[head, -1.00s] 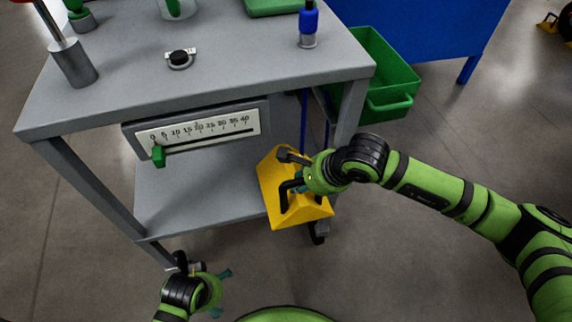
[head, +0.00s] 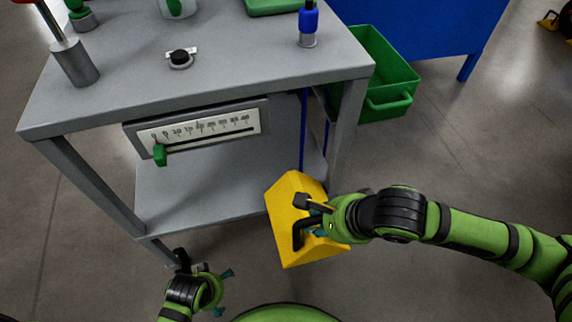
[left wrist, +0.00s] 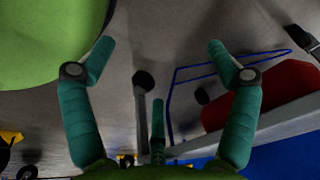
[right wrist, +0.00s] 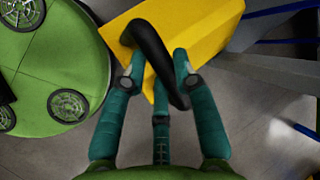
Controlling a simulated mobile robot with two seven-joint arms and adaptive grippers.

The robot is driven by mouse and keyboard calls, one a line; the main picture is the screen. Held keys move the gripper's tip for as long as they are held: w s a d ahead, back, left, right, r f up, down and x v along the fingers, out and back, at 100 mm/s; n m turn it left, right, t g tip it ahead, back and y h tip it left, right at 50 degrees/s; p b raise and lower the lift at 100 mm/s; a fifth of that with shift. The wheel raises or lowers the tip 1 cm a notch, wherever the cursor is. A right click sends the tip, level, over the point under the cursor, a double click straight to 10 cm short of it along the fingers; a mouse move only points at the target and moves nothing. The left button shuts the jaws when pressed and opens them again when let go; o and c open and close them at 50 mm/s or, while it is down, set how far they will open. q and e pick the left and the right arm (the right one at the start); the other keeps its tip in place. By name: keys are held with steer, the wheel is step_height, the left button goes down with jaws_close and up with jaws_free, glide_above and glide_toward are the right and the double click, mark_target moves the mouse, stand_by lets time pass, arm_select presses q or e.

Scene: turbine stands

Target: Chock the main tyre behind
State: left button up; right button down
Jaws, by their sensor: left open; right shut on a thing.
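A yellow wheel chock (head: 287,199) with a black handle hangs in my right gripper (head: 312,230), in front of the grey cart's right front leg in the head view. In the right wrist view the teal fingers (right wrist: 158,75) close around the black handle (right wrist: 158,60), with the yellow body (right wrist: 200,25) beyond it. My left gripper (head: 224,290) is open and empty at the bottom left of the head view; its spread fingers (left wrist: 160,65) show in the left wrist view. At the far top right a wheel with yellow chocks (head: 549,19) shows only partly.
A grey cart (head: 110,105) with a slider scale (head: 200,130) and lower shelf (head: 210,190) stands close in front. A green bin (head: 385,85) hangs on its right side. A blue bench (head: 430,25) stands behind. The floor at right (head: 480,130) is clear.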

steer(key=shift+s+d+r, duration=0.1)
steer(key=shift+s+d, duration=0.05)
steer(key=shift+s, duration=0.3)
steer(key=shift+s+d+r, duration=0.1)
steer(key=shift+s, duration=0.35)
arm_select(q)
step_height(320, 180, down, 8)
steer(key=s+a+t+p, duration=0.1)
steer(key=p, duration=0.5)
steer(key=shift+m+p, duration=0.3)
steer(key=shift+p, duration=0.1)
arm_select(e)
steer(key=s+d, duration=0.2)
steer(key=s, duration=0.6)
steer(key=shift+d+r, duration=0.3)
steer(key=shift+r, duration=0.15)
arm_select(q)
steer(key=shift+a+r, duration=0.1)
arm_select(e)
steer(key=shift+w, duration=0.1)
